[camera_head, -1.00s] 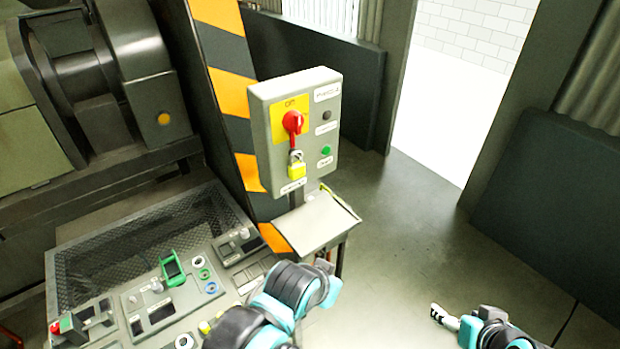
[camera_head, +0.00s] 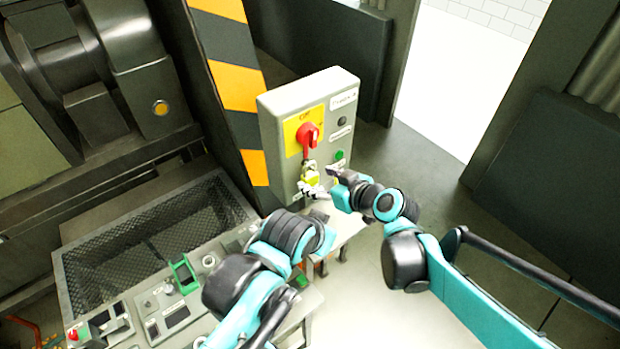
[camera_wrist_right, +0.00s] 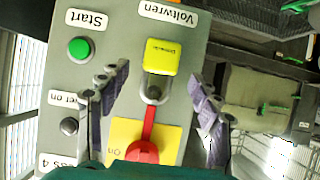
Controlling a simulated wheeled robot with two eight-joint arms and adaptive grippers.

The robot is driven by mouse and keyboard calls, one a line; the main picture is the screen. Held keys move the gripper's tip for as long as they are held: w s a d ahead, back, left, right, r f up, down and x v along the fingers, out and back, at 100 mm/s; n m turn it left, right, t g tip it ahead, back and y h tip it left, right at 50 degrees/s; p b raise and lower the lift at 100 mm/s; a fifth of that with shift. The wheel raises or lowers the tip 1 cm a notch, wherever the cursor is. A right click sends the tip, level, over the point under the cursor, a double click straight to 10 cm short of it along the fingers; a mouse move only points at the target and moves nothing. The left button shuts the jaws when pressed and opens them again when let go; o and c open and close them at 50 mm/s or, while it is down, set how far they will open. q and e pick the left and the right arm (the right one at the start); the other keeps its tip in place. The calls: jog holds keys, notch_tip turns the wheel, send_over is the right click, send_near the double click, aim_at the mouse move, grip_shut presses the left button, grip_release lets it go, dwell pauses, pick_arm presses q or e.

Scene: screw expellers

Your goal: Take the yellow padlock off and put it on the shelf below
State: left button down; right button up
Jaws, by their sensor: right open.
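The yellow padlock (camera_head: 312,177) hangs from the red switch (camera_head: 308,139) on the grey control box (camera_head: 287,181). In the right wrist view, which is upside down, the padlock (camera_wrist_right: 158,57) shows its yellow body and its shackle at the red handle (camera_wrist_right: 148,130). My right gripper (camera_head: 323,181) is open in front of the padlock. In the right wrist view its fingers (camera_wrist_right: 158,74) stand apart on either side of the padlock, without visible contact. The pale shelf (camera_head: 346,224) below the box is partly hidden by my arms. My left arm reaches in at the bottom; its gripper is not visible.
A control desk (camera_head: 150,306) with buttons and a green-framed part (camera_head: 185,274) stands at the lower left. A striped post (camera_head: 236,88) rises behind the box. A green button (camera_head: 339,155) sits close to my right gripper. Floor to the right is open.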

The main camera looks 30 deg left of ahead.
aim_at(313, 177)
jog(key=x, duration=0.3)
jog(key=shift+w+a+f, duration=0.1)
jog(key=shift+c, duration=1.3)
jog(key=c, duration=1)
jog(key=shift+c, duration=0.2)
jog(key=shift+r, duration=0.55)
jog(key=s+d, duration=0.3)
jog(key=d, duration=0.5)
jog(key=s+d+p, duration=0.1)
jog(key=s+d, duration=0.3)
jog(key=d, duration=0.4)
jog(key=shift+d+r, duration=0.25)
jog(key=shift+d, duration=0.15)
